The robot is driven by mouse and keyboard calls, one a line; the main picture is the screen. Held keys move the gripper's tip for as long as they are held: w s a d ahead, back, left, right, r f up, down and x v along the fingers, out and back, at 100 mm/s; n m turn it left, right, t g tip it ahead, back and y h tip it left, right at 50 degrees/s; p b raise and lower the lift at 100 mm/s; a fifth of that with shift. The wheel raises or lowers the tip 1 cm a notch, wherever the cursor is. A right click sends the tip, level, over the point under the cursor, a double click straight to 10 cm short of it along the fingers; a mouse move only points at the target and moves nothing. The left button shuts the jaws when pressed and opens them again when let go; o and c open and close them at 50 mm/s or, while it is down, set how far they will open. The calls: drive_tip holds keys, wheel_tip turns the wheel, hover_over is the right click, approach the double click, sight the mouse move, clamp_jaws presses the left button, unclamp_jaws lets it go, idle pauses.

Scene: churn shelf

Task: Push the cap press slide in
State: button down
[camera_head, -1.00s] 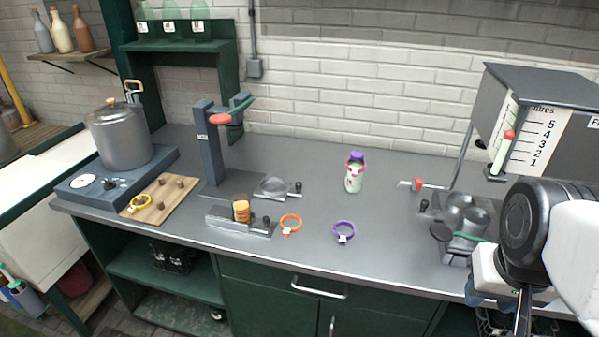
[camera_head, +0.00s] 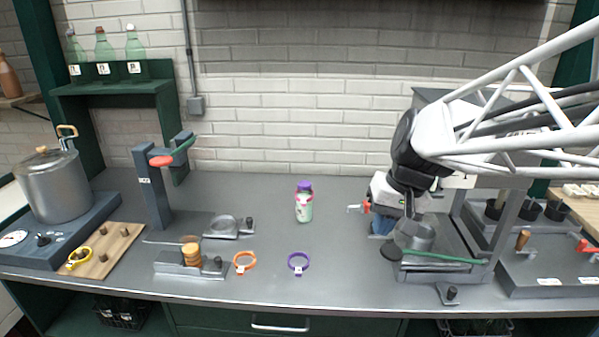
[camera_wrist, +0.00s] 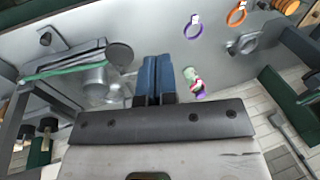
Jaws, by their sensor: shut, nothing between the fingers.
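What looks like the cap press (camera_head: 152,190) is a dark upright column with a red-ended lever, on the left half of the bench. Beside its foot is a grey slide plate (camera_head: 228,228) with a round seat and a black knob, standing out to the right of the column. The seat also shows in the wrist view (camera_wrist: 246,43). My gripper (camera_head: 380,226) is over the right half of the bench, well apart from the slide. Its blue fingers are shut together and empty in the wrist view (camera_wrist: 156,78). Part of it is hidden by the wrist in the head view.
A bottle with a purple cap (camera_head: 304,203) stands between my gripper and the press. Purple (camera_head: 299,262) and orange (camera_head: 244,262) rings lie in front. A holder with stacked orange discs (camera_head: 191,254) sits near the press. The filling machine (camera_head: 470,230) is close to my arm.

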sight(223, 225)
drive_tip(key=w+a+f+y, duration=0.2)
drive_tip(key=w+a, duration=0.3)
drive_tip(key=w, duration=0.6)
drive_tip(key=w+a+f+g+y, duration=0.1)
drive_tip(key=w+a+f, duration=0.3)
drive_tip(key=w, duration=0.7)
drive_tip(key=w+a+f+n+g+y, duration=0.1)
drive_tip(key=w+a+f+y, duration=0.2)
drive_tip(key=w+a, duration=0.4)
drive_tip(key=shift+w+a+f, duration=0.1)
drive_tip(key=shift+w, duration=0.9)
drive_tip(key=shift+w+a+f, duration=0.1)
drive_tip(key=shift+w, duration=0.85)
drive_tip(key=shift+a+f, duration=0.1)
drive_tip(key=shift+a, duration=0.05)
drive_tip(key=x, duration=1.9)
drive_tip(key=shift+s+a+f, duration=0.1)
drive_tip(key=shift+s+a, duration=0.2)
drive_tip(key=shift+s, duration=0.1)
drive_tip(key=a, duration=1.2)
drive_tip(key=shift+a, duration=0.25)
drive_tip(key=shift+a, duration=0.1)
